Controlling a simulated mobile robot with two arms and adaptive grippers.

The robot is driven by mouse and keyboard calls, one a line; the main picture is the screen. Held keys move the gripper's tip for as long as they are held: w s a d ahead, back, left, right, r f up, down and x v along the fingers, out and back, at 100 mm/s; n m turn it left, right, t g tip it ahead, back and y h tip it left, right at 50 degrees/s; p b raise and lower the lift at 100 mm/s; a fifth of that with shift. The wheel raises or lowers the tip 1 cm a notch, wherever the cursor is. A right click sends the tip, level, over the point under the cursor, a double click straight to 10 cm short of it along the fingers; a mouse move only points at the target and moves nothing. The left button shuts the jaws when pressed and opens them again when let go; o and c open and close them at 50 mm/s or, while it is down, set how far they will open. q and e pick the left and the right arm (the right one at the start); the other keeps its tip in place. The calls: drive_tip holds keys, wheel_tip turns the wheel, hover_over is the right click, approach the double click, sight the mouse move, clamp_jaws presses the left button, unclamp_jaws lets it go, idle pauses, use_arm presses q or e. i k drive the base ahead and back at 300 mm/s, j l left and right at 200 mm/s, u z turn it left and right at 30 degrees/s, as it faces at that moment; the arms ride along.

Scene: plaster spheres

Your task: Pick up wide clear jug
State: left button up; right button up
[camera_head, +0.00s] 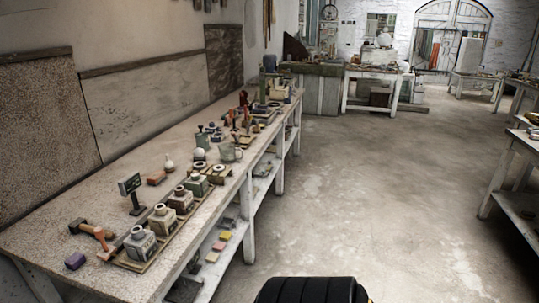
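A wide, see-through jug (228,153) with a handle appears to stand upright on the long workbench (150,150) at the left, near the bench's front edge. It is small in the picture, so its details are hard to make out. Another greyish container (202,140) stands just behind it to the left. Neither of my grippers shows in this view.
Several square bottles (139,243) stand on a tray on the near bench. A mallet (92,232) and a small sign (130,188) are near them. Tools and pots crowd the bench's far part. Another table (517,150) stands at the right. The floor between is clear.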

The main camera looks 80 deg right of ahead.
sight(232, 154)
drive_tip(key=z, duration=2.15)
drive_tip(key=u, duration=0.5)
drive_tip(key=i+l+u, duration=0.65)
drive_tip(key=l+u, duration=0.15)
drive_tip(key=l, duration=0.25)
